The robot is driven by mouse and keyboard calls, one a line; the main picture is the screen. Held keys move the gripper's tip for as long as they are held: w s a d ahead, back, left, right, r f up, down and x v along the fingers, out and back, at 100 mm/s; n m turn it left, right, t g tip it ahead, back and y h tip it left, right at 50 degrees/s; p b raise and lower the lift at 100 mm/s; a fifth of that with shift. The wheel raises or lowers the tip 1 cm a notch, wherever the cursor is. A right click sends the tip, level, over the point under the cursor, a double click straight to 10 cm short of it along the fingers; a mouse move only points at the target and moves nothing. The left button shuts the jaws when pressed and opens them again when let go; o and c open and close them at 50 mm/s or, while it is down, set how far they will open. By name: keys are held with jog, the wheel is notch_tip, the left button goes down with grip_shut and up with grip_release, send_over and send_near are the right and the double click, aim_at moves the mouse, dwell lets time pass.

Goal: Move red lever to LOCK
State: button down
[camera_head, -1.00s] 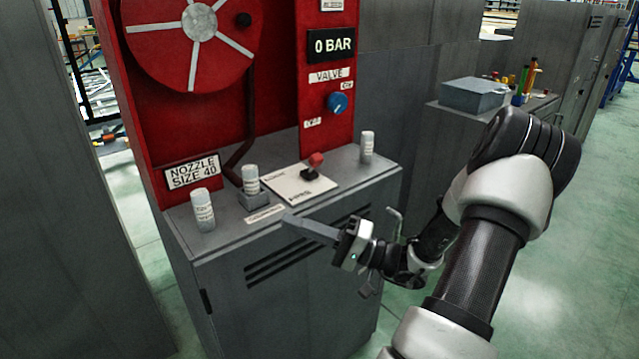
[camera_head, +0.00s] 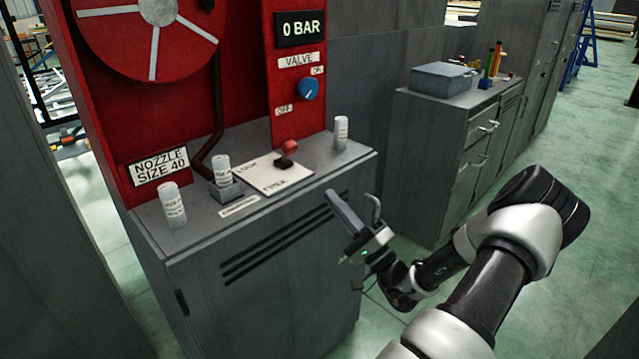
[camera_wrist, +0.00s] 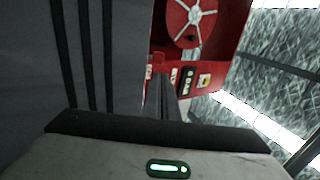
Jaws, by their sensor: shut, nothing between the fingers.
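The red lever (camera_head: 289,148) has a red knob on a short dark base. It stands on a white plate (camera_head: 266,181) on top of the grey cabinet. The plate has LOCK lettered on its left part and another word, hard to read, along its front edge; the lever is toward the plate's right side. My gripper (camera_head: 332,196) is shut and empty. It is in front of the cabinet's front face, below the top edge, to the lower right of the lever and apart from it.
Several white cylinders, such as the left one (camera_head: 172,206), stand on the cabinet top (camera_head: 215,222). One sits in a grey holder (camera_head: 226,190). A blue valve knob (camera_head: 308,88) is on the red panel behind. A grey box (camera_head: 441,79) lies on another cabinet at right.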

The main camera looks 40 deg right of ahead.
aim_at(293, 147)
jog(key=b+x, duration=0.2)
jog(key=x, duration=1.1)
jog(key=shift+a, duration=0.15)
jog(key=r+g+p, duration=0.1)
jog(key=p, duration=0.3)
jog(key=w+r+g+p, duration=0.1)
jog(key=r+p, duration=0.1)
jog(key=p, duration=0.1)
jog(key=shift+g+p, duration=0.4)
jog(key=w+r+g+p, duration=0.1)
jog(key=p, duration=0.2)
jog(key=shift+a+g, duration=0.1)
jog(key=shift+g, duration=0.3)
jog(key=shift+w+a+r+g+p, duration=0.15)
jog(key=shift+w+g+p, duration=0.3)
jog(key=shift+g+p, duration=0.55)
jog(key=w+g+p, duration=0.1)
jog(key=w+r+g+p, duration=0.1)
jog(key=g+p, duration=0.1)
jog(key=w+g+p, duration=0.1)
jog(key=g+p, duration=0.1)
jog(key=shift+w+h+p, duration=0.2)
jog(key=shift+h+p, duration=0.1)
jog(key=shift+h, duration=0.1)
jog(key=shift+w+f+g+p, duration=0.2)
jog(key=shift+g+p, duration=0.1)
jog(key=shift+g, duration=0.1)
